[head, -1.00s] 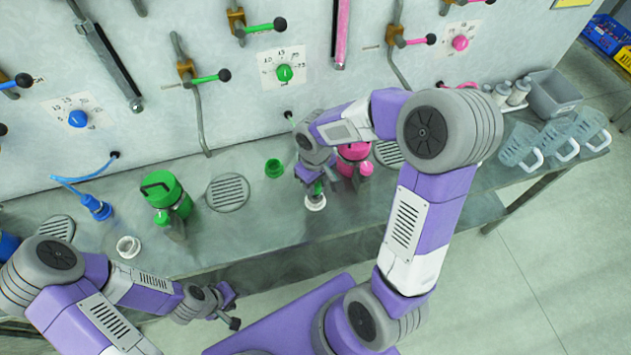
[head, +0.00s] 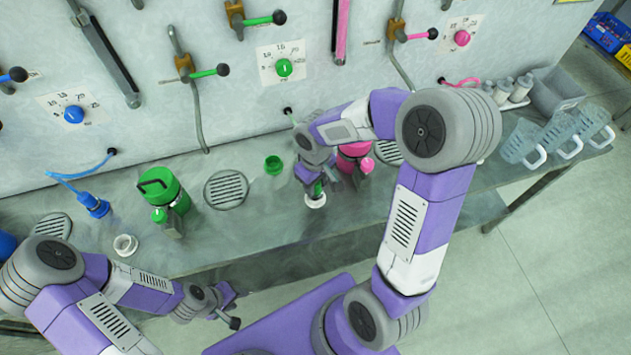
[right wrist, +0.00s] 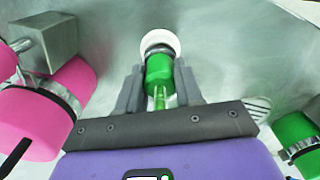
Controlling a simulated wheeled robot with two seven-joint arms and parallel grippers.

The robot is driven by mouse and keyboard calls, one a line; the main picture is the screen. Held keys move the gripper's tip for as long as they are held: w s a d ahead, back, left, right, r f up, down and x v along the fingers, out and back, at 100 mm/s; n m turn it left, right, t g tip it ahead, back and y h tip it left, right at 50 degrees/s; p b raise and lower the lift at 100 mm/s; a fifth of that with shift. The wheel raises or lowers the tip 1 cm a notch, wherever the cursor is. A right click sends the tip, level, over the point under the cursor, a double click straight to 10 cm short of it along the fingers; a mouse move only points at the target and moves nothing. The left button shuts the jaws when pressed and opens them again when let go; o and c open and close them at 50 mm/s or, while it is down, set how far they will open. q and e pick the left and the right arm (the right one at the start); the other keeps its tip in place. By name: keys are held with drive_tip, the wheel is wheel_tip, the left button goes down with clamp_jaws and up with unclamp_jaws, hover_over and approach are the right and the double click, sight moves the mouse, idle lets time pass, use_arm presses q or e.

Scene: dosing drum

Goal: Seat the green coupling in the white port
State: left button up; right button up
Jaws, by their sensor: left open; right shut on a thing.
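The green coupling (right wrist: 160,72) is between the fingers of my right gripper (right wrist: 160,90), which is shut on it. In the right wrist view its far end meets the white port (right wrist: 160,40), and the port's rim shows around that end. I cannot tell how deep it sits. In the head view the white port (head: 315,200) stands on the bench directly below my right gripper (head: 317,185), with a bit of green above it. My left gripper (head: 232,308) is open and empty in front of the bench edge, away from the port.
A green drum (head: 163,192) and a second white port (head: 125,245) stand to the left. A pink drum (head: 353,157) is close beside my right gripper. A green cup (head: 273,165) sits behind. Clear jugs (head: 555,138) stand at the right end. The bench's middle front is clear.

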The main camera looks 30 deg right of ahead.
drive_tip(key=shift+f, duration=0.35)
drive_tip(key=o, duration=1.2)
drive_tip(key=shift+c, duration=0.2)
drive_tip(key=shift+r+p, duration=2.7)
drive_tip(key=shift+r, duration=0.9)
drive_tip(key=shift+f, duration=0.1)
